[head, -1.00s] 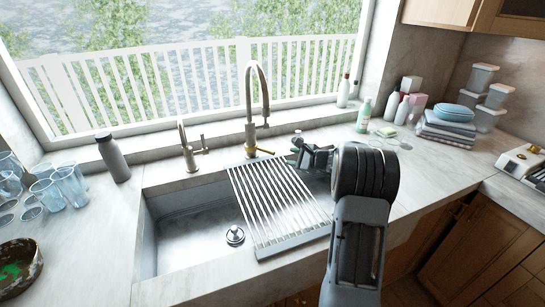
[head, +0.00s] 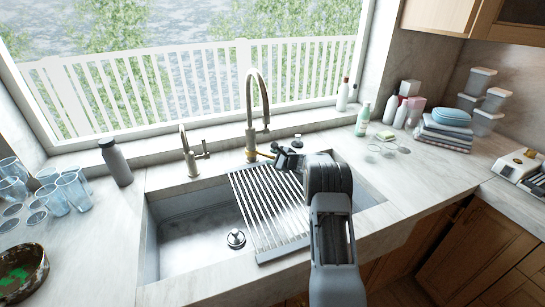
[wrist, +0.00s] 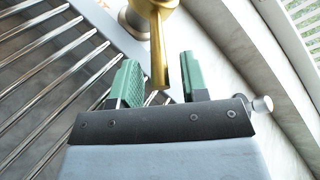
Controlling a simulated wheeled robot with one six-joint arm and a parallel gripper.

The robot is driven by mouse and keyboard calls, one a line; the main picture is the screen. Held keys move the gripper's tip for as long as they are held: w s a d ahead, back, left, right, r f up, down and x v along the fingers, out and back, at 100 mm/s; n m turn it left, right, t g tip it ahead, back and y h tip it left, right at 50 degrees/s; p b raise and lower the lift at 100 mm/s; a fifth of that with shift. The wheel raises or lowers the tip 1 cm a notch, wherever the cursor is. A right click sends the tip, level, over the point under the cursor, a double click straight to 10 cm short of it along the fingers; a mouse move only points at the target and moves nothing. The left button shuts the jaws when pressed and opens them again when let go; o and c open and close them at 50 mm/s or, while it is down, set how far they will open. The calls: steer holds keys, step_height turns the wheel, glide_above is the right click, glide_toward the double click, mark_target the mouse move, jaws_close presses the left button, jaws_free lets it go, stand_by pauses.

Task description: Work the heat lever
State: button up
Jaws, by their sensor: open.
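The heat lever is a gold-coloured lever (head: 264,153) at the base of the tall faucet (head: 251,110), pointing right over the back of the sink. In the wrist view the lever (wrist: 160,45) reaches down between the two green fingers of my gripper (wrist: 159,68). My gripper is open, with one finger on each side of the lever and a visible gap on both sides. In the head view my gripper (head: 281,157) is beside the lever, and my wrist partly hides its fingers.
A roll-up drying rack (head: 266,211) covers the right part of the sink, beneath my arm. A small tap (head: 190,155) and a grey bottle (head: 115,162) stand to the left. Several bottles, folded cloths (head: 446,131) and bowls are on the right counter.

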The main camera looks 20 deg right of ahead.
steer(key=shift+w+a+f, duration=0.1)
steer(key=shift+w+a, duration=0.05)
steer(key=shift+w, duration=0.1)
jaws_close()
stand_by(0.3)
